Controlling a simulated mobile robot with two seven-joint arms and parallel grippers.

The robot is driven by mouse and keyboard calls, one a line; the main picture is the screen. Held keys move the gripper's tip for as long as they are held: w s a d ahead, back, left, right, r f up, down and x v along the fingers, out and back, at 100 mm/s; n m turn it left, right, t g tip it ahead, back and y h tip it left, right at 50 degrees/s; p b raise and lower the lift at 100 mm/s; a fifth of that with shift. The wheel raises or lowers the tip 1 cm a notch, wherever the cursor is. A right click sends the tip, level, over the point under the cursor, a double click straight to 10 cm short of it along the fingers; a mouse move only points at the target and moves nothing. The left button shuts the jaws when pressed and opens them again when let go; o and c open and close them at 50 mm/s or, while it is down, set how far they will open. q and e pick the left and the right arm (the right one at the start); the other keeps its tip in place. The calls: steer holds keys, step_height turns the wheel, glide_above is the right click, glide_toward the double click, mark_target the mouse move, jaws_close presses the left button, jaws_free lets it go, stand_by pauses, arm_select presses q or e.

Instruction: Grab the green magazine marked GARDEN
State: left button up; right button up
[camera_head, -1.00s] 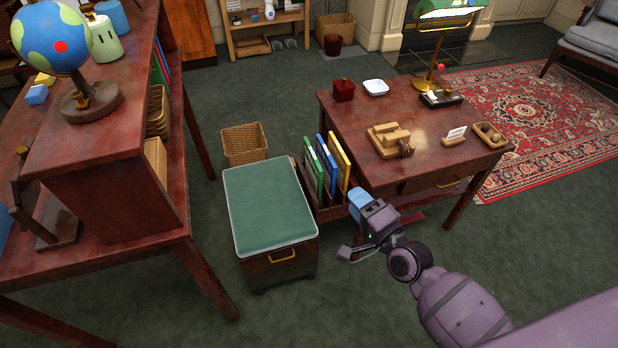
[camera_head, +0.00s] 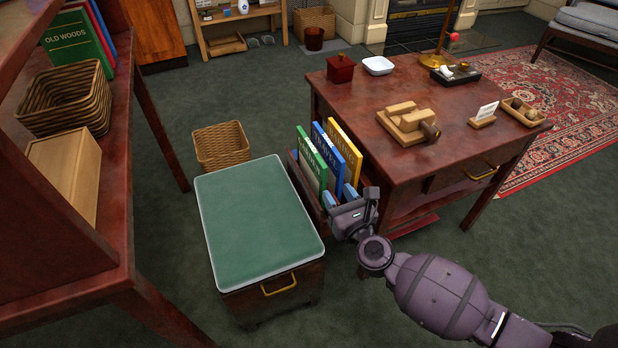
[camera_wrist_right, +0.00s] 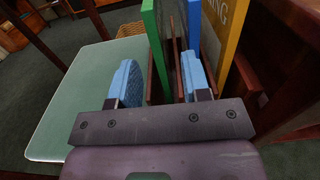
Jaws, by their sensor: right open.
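The green magazine (camera_head: 311,163) with GARDEN lettering stands upright in a dark red wooden rack (camera_head: 305,187), leftmost of three magazines. My right gripper (camera_head: 339,196) is at the near end of the rack, open and empty. In the right wrist view, the green magazine (camera_wrist_right: 155,45) shows edge-on beyond the gap between the blue fingertips (camera_wrist_right: 162,80) of the right gripper. The left finger is on its stool side; the right finger is in front of the blue magazine (camera_wrist_right: 193,30). I see no contact with the green magazine. My left gripper is not in view.
The blue magazine (camera_head: 329,152) and yellow magazine (camera_head: 346,150) stand right of the green one. A green-topped stool (camera_head: 255,220) is close on the left, and a desk (camera_head: 400,85) close on the right. A wicker basket (camera_head: 221,146) sits behind the stool.

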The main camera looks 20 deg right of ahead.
mark_target(319, 168)
steer(key=w, duration=0.2)
steer(key=w+b, duration=0.1)
steer(key=w, duration=0.2)
steer(key=w+a, duration=0.1)
steer(key=w, duration=0.2)
steer(key=shift+w+b, duration=0.2)
steer(key=shift+b, duration=0.1)
steer(key=shift+w+r, duration=0.15)
steer(key=shift+w, duration=0.45)
jaws_close()
steer(key=shift+r, duration=0.1)
